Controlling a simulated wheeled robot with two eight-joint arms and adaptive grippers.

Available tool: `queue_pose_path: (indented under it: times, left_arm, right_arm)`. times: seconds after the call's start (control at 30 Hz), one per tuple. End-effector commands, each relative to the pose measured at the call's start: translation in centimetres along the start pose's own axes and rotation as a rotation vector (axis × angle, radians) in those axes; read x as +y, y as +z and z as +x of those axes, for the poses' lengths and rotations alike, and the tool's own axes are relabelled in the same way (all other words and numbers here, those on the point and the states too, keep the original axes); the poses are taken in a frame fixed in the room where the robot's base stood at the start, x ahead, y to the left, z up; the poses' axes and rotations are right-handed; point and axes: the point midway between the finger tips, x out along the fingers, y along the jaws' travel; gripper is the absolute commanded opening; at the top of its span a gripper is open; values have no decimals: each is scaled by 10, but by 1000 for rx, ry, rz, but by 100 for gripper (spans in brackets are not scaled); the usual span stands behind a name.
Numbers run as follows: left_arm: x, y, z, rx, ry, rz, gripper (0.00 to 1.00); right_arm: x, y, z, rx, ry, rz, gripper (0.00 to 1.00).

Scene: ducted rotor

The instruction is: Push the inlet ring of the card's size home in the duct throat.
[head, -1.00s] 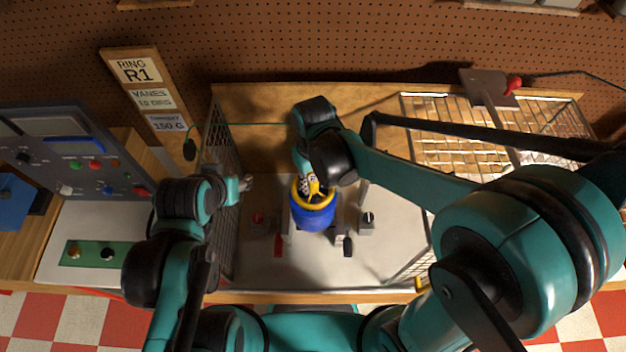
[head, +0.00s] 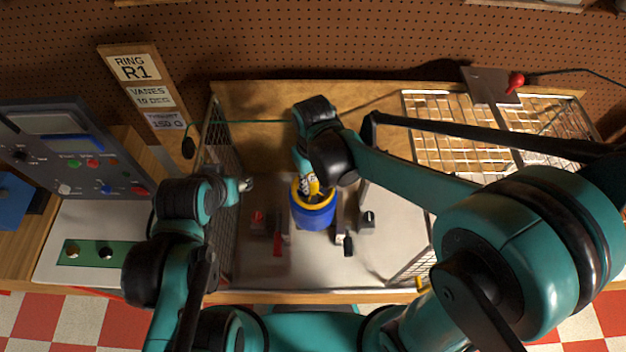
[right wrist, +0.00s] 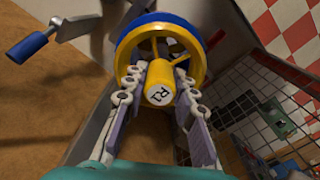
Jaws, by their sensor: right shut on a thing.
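The card (head: 135,67) on the left post reads RING R1. The blue duct (head: 313,218) stands upright on the bench inside the cage. The yellow inlet ring (head: 296,198) sits at the duct's mouth; its hub (right wrist: 160,80) is marked R1 in the right wrist view. The blue duct rim (right wrist: 150,20) shows just behind the ring there; I cannot tell how deep the ring sits. My right gripper (head: 310,186) is shut on the ring's hub from above. My left gripper (head: 245,185) is left of the duct, apart from it; its jaws are too small to read.
A red-knobbed block (head: 258,220) and a black-knobbed block (head: 368,220) flank the duct, with a red lever (head: 277,244) and a black lever (head: 347,244) in front. Mesh walls (head: 222,150) stand at the sides. A control console (head: 75,150) is far left.

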Motion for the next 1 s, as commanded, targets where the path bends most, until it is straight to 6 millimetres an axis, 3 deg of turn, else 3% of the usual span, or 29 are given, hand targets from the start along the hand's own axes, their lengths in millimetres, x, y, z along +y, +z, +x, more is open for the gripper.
queue_pose_path:
  times: [0.73,0.77,0.83,1.0]
  left_arm:
    - [0,11,15,0,0,0,47]
    - [0,11,15,0,0,0,47]
    - [0,10,15,0,0,0,47]
    - [0,10,15,0,0,0,47]
  right_arm:
    - [0,0,20,0,0,0,1]
    - [0,0,20,0,0,0,29]
    - [0,0,20,0,0,0,48]
    - [0,0,20,0,0,0,51]
